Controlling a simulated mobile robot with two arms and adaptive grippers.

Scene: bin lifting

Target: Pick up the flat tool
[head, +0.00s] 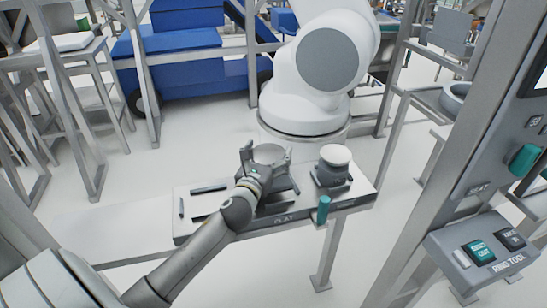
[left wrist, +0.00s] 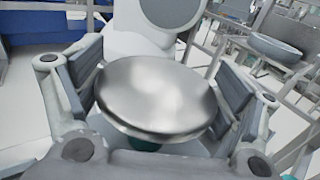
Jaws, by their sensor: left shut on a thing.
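The flat tool (head: 269,153) has a round, smooth grey metal disc on top. It is at the part of the tool stand (head: 362,198) lettered FLAT. My left gripper (head: 264,165) is shut on it, with one finger on each side. In the left wrist view the disc of the flat tool (left wrist: 155,95) fills the middle, between the two finger pads of my left gripper (left wrist: 158,105). A bit of teal shows under the disc's near edge. The tool's lower part is hidden, so I cannot tell if it touches the stand. My right gripper is not in view.
A second tool (head: 334,160) with a pale round top stands on the right of the stand. A teal peg (head: 323,209) is at the stand's front edge. A white robot arm (head: 318,80) rises behind. A button panel (head: 485,250) marked RING TOOL is at right.

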